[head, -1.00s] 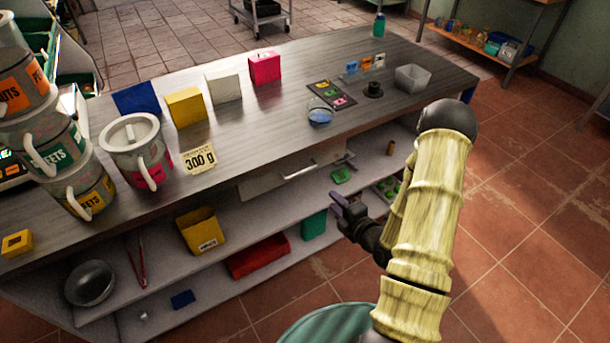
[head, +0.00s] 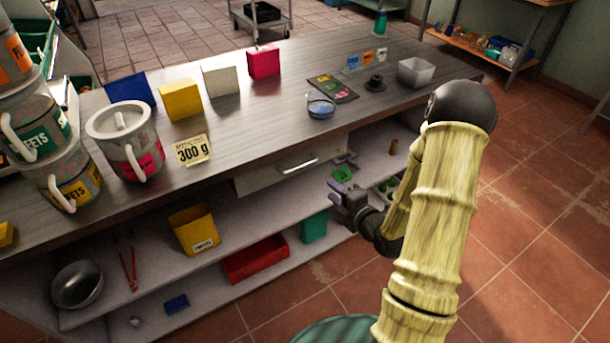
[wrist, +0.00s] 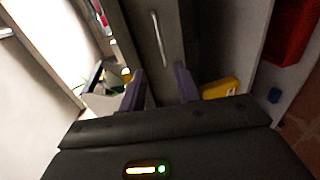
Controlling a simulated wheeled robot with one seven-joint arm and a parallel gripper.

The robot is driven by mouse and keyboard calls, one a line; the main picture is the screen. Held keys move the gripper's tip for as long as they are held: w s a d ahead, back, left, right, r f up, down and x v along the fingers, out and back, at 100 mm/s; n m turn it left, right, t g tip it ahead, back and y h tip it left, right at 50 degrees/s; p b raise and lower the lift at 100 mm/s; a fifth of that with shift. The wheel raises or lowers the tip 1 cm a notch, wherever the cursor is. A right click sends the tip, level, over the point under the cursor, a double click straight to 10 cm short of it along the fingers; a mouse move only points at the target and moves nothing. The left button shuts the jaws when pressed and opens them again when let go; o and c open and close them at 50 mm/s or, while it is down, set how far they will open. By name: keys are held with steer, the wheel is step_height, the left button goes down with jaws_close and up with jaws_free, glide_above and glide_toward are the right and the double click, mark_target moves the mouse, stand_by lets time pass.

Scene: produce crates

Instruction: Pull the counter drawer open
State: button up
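The counter drawer (head: 290,172) is a pale front under the counter top, with a metal bar handle (head: 298,165) across it. It looks closed, flush under the top. In the wrist view the drawer front (wrist: 150,18) lies straight ahead, with its handle (wrist: 158,38) running up the picture. My gripper (head: 345,188) is to the right of the handle and a little lower in the head view, in front of the shelves. In the wrist view its two purple fingers (wrist: 160,88) are apart with nothing between them, and the handle is beyond them, not touched.
The counter top (head: 240,130) bears mugs, coloured boxes and a price card (head: 193,150). Open tiled floor (head: 530,220) lies to the right.

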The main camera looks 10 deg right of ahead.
steer(key=shift+w+a+f+b, duration=0.2)
steer(key=shift+w+f+b, duration=0.1)
steer(key=shift+b, duration=1.6)
steer(key=p, duration=0.1)
glide_toward(305, 168)
steer(key=w+a+r, duration=0.3)
steer(key=w+a, duration=0.1)
steer(key=shift+a, duration=0.1)
jaws_close()
